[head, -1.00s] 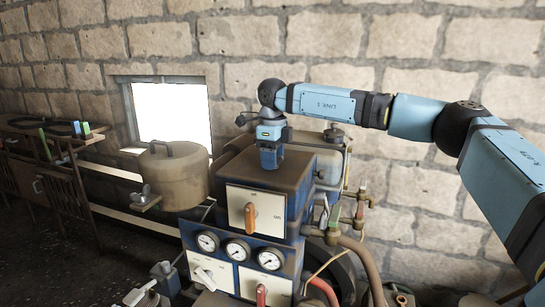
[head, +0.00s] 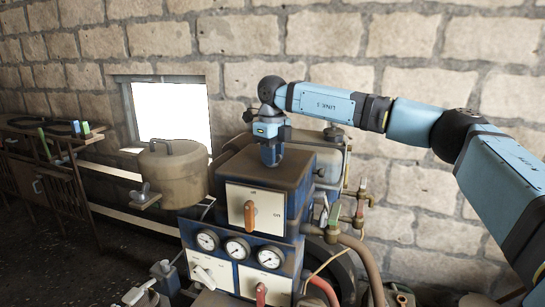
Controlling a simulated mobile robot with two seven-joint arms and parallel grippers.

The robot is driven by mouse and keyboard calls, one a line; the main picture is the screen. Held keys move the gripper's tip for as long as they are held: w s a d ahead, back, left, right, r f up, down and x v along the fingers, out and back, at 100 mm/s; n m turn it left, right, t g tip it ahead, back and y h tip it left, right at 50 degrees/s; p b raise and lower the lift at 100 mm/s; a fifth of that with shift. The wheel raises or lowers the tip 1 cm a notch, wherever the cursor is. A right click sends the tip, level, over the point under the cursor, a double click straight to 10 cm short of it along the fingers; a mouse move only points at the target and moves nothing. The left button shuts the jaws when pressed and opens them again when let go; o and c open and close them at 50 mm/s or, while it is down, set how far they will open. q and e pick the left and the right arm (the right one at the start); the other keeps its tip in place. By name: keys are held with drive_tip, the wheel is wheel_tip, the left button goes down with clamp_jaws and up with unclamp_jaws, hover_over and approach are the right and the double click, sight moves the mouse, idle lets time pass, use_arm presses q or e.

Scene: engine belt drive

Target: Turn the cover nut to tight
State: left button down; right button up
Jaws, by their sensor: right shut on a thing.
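My right gripper (head: 271,163) points straight down onto the flat top of the brown and blue engine housing (head: 235,168). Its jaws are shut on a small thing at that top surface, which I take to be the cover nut. The nut itself is hidden by the jaws, so its angle cannot be read. My right arm reaches in from the right above the engine. My left gripper is not in view.
A lidded brown pot (head: 172,172) stands left of the housing, with a wing-shaped fitting (head: 146,192) beside it. An orange-handled switch panel (head: 250,214), several gauges (head: 238,249) and pipes with valves (head: 345,215) crowd the front and right. A stone wall closes the back.

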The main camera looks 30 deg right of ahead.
drive_tip(key=m, duration=0.3)
drive_tip(key=shift+m, duration=0.3)
drive_tip(key=m+b, duration=0.1)
drive_tip(key=m, duration=0.2)
drive_tip(key=shift+m, duration=0.3)
drive_tip(key=m, duration=0.3)
drive_tip(key=shift+m, duration=2.2)
drive_tip(key=o, duration=0.9)
drive_tip(key=shift+r, duration=0.1)
